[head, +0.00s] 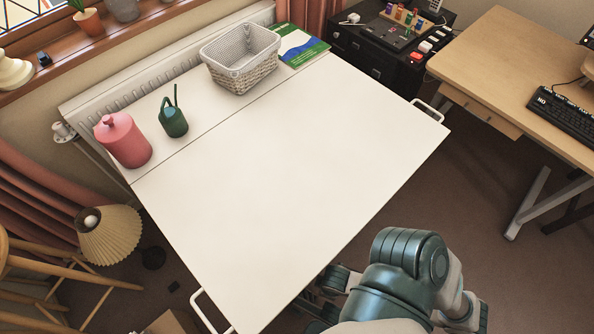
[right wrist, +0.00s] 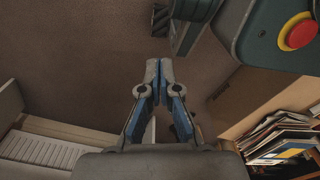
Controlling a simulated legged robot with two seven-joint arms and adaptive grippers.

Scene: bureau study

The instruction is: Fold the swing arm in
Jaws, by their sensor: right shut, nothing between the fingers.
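A white tabletop leaf (head: 290,170) lies flat in front of me in the head view. A white tubular loop (head: 212,312) sticks out past its near left edge, and a similar loop (head: 428,110) sticks out at its right corner. Either may belong to the swing arm; I cannot tell, and the underside of the leaf is hidden. My right gripper (right wrist: 158,72) is shut and empty in the right wrist view, with its tips together over brown carpet. The head view does not show its fingers clearly. My left gripper is not in view.
A desk (head: 505,60) is at right, a lamp (head: 108,234) at left. Papers (right wrist: 285,138) fill a shelf in the right wrist view.

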